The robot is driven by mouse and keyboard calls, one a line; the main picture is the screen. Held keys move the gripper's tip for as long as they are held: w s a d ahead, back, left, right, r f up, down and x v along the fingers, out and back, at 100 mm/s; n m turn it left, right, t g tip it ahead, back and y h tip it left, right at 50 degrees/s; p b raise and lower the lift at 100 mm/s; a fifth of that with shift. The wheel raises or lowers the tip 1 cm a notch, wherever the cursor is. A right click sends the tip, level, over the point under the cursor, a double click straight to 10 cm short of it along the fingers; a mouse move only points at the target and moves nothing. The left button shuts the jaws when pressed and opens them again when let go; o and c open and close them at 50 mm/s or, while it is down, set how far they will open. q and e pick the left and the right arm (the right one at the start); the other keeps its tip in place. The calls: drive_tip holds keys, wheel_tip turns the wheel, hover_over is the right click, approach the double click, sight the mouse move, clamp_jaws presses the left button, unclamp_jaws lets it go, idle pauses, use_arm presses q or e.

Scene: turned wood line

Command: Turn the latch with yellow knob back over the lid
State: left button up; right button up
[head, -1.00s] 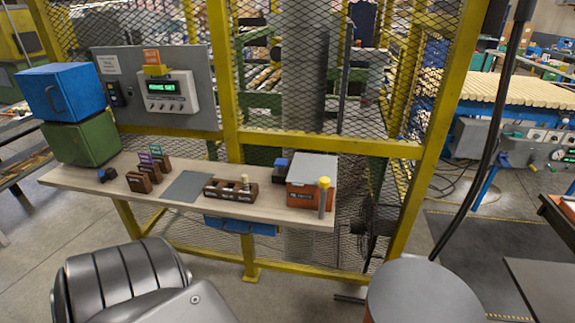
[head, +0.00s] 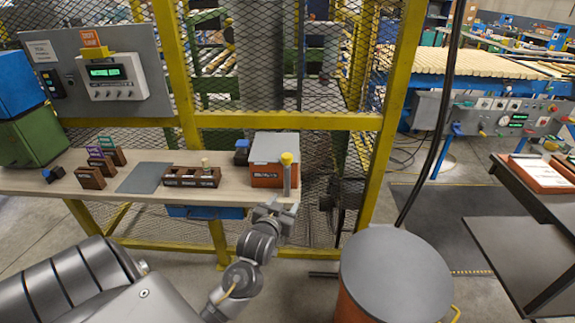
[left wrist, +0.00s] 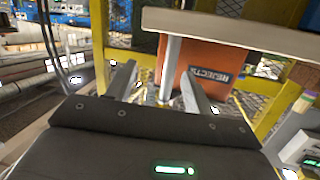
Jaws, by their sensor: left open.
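The orange box (head: 265,178) with a grey lid (head: 274,146) stands at the right end of the bench. A grey upright latch post (head: 287,180) with a yellow knob (head: 287,158) on top stands at its front right corner. My left gripper (head: 275,211) is open, just in front of and below the post at the bench's front edge. In the left wrist view, the grey post (left wrist: 172,65) shows between the fingers of my open left gripper (left wrist: 159,70), with the box (left wrist: 208,75) labelled REJECT behind. The knob is not clear there. My right gripper is out of view.
The bench top (head: 235,192) also holds a dark slotted block (head: 191,177), a grey mat (head: 143,177) and a small blue-topped block (head: 242,152). A yellow mesh fence (head: 290,121) rises behind. A round grey-topped drum (head: 395,275) stands at the front right.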

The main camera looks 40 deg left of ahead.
use_arm(q)
drive_tip(key=n+t+y, duration=0.1)
drive_tip(key=t, duration=0.1)
approach(285, 161)
drive_tip(key=p+x, duration=0.2)
drive_tip(key=x, duration=0.9)
drive_tip(key=shift+w+a, duration=0.1)
drive_tip(key=shift+w, duration=0.3)
drive_tip(key=c, duration=1)
drive_tip(key=shift+o, duration=0.2)
